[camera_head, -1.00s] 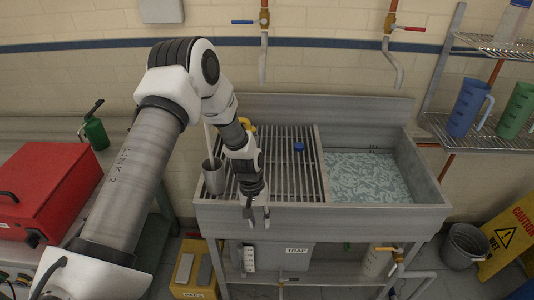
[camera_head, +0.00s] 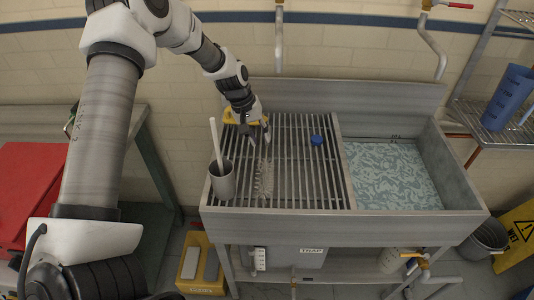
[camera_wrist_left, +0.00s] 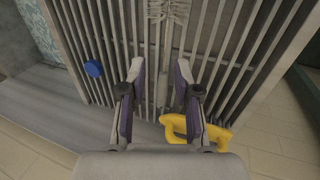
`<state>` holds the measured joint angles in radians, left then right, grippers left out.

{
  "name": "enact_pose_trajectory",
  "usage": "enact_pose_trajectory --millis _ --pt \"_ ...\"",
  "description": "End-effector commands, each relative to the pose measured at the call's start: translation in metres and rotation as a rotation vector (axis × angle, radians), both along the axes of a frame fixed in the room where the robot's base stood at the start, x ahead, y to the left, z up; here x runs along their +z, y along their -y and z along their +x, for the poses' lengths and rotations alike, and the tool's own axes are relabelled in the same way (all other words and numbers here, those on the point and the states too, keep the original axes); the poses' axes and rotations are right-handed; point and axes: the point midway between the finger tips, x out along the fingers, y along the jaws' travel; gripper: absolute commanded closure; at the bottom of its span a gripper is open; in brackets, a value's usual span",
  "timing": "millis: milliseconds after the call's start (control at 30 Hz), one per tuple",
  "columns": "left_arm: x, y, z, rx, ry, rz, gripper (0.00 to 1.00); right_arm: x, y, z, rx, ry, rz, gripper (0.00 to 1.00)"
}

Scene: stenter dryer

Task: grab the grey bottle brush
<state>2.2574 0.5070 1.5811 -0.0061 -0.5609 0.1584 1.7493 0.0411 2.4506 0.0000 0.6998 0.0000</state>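The grey bottle brush (camera_head: 263,180) lies on the slatted drain grate (camera_head: 310,185) of the sink, its bristles toward the front edge. In the left wrist view its bristles (camera_wrist_left: 168,10) show at the top, and its thin stem runs down toward the gap between my fingers. My left gripper (camera_head: 257,138) is over the back part of the grate, just behind the bristles. In the left wrist view the gripper (camera_wrist_left: 160,85) is open, with its two fingers apart on either side of the stem line. Nothing is held. My right gripper is not in view.
A yellow-handled item (camera_head: 240,117) lies close beside my left gripper. A grey cup (camera_head: 222,182) with a pale stick stands at the grate's left. A blue cap (camera_head: 317,140) lies to the right. The water-filled basin (camera_head: 390,178) is further right.

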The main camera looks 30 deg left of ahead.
Motion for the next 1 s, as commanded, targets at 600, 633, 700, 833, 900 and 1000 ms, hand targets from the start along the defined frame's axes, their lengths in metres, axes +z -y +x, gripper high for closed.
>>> enact_pose_trajectory --millis 600,633,700,833,900,1000 --pt "-0.077 0.014 0.013 0.0 -0.001 0.001 0.68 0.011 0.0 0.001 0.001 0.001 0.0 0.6" --pt "-0.077 0.014 0.013 0.0 -0.001 0.001 0.68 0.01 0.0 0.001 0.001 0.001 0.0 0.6" --pt "-0.077 0.014 0.013 0.0 -0.001 0.001 0.68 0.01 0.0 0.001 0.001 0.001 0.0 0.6" --pt "-0.077 0.014 0.013 0.0 -0.001 0.001 1.0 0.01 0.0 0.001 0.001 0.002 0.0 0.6" --pt "-0.077 0.014 0.013 0.001 -0.002 0.0 1.0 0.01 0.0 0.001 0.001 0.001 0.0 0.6" --pt "-0.077 0.014 0.013 0.001 -0.002 0.0 1.0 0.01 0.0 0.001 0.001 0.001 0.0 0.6"
